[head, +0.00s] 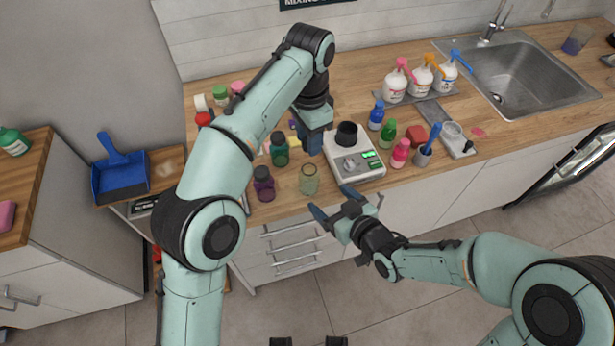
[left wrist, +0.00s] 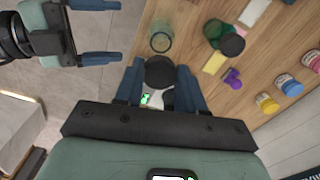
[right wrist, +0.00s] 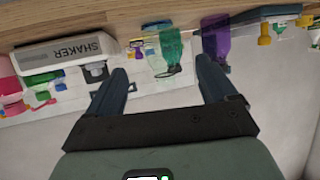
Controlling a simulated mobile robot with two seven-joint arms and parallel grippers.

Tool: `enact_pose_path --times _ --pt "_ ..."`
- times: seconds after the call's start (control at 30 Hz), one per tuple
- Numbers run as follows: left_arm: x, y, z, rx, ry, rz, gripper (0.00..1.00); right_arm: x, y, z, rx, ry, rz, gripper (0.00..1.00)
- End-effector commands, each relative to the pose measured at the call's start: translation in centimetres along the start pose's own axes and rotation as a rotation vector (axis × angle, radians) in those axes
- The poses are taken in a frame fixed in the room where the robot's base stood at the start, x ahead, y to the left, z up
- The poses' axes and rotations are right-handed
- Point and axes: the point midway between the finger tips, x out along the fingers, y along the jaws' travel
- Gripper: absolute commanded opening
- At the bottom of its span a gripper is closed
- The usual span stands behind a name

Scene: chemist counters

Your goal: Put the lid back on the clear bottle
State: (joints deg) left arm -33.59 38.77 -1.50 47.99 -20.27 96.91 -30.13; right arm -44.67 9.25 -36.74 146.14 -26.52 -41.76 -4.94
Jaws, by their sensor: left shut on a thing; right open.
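The clear bottle (head: 309,179) stands upright and uncapped near the counter's front edge, left of the shaker. From above, it shows in the left wrist view (left wrist: 161,37), just beyond the left fingertips. My left gripper (head: 313,146) is above the counter beside the shaker, behind the bottle. It is shut on a round black lid (left wrist: 160,72), which shows between its fingers in the left wrist view. My right gripper (head: 333,201) is open and empty in front of the counter edge, close to the bottle's right front side. In the right wrist view the clear bottle is hard to tell from the green one.
The white shaker (head: 357,165) with a black cup stands right of the bottle. A green bottle (head: 279,150) and a purple bottle (head: 264,185) stand to the left, both dark-capped. Small colored bottles (head: 388,131) are to the right. The floor in front is free.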

Motion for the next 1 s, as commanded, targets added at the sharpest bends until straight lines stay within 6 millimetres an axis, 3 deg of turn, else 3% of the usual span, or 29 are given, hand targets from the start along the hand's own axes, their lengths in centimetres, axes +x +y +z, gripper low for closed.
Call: enact_pose_path --times 0.27,0.8,1.0 --pt "0.0 0.0 0.0 -0.001 0.000 0.000 0.11 1.0 0.0 0.1 -0.003 -0.004 0.000 0.85" --pt "0.0 0.0 0.0 -0.001 0.000 0.000 0.11 10.0 0.0 0.0 -0.003 -0.002 -0.001 0.85" --pt "0.0 0.0 0.0 -0.001 0.000 0.000 0.11 11.7 0.0 0.0 -0.002 -0.001 0.000 0.85"
